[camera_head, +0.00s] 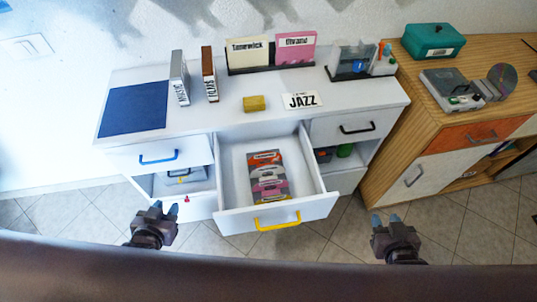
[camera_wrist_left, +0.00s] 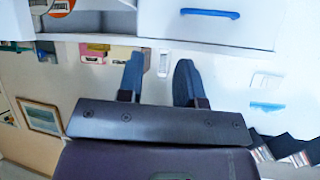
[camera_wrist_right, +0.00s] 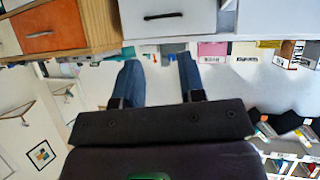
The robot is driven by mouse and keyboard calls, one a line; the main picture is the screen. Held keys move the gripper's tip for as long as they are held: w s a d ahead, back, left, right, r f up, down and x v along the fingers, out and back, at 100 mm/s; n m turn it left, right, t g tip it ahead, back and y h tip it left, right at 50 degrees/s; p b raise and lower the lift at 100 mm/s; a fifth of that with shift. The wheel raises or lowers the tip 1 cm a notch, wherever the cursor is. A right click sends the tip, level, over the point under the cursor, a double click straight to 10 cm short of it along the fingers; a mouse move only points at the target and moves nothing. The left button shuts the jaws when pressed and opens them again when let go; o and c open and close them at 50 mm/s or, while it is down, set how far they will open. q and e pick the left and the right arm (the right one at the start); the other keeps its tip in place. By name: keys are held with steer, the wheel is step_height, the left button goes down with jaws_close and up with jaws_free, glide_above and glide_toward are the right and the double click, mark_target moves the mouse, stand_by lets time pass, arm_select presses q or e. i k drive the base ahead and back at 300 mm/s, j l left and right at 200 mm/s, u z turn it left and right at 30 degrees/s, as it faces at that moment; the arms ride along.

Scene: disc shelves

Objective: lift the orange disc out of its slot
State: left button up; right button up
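I cannot make out a loose orange disc standing in a slot. An orange-red flat case (camera_head: 265,162) lies in the open middle drawer (camera_head: 230,218), with grey and pink cases over its lower part. In the left wrist view, a round orange patch (camera_wrist_left: 62,5) shows at the top left edge; I cannot tell what it belongs to. My left gripper (camera_head: 164,208) is open and empty, in front of the desk, left of the drawer. My right gripper (camera_head: 387,221) is open and empty, right of the drawer, in front of the desk.
A black rack (camera_head: 270,68) holds a yellow and a pink sleeve at the desk's back. Grey and brown cases stand left, near a blue mat (camera_head: 133,108). A yellow block (camera_head: 255,104) and JAZZ card (camera_head: 302,100) lie mid-desk. A wooden cabinet (camera_head: 408,140) stands right.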

mark_target(264, 157)
steer(key=l+u, duration=0.2)
steer(key=l, duration=0.7)
steer(key=k+l+u, duration=0.2)
steer(key=l, duration=0.7)
steer(key=k+l, duration=0.1)
steer(key=l, duration=0.2)
steer(key=l+u, duration=0.15)
steer(key=l, duration=0.15)
steer(key=k+l, duration=0.2)
steer(key=i+l+u, duration=0.05)
steer(key=l, duration=0.05)
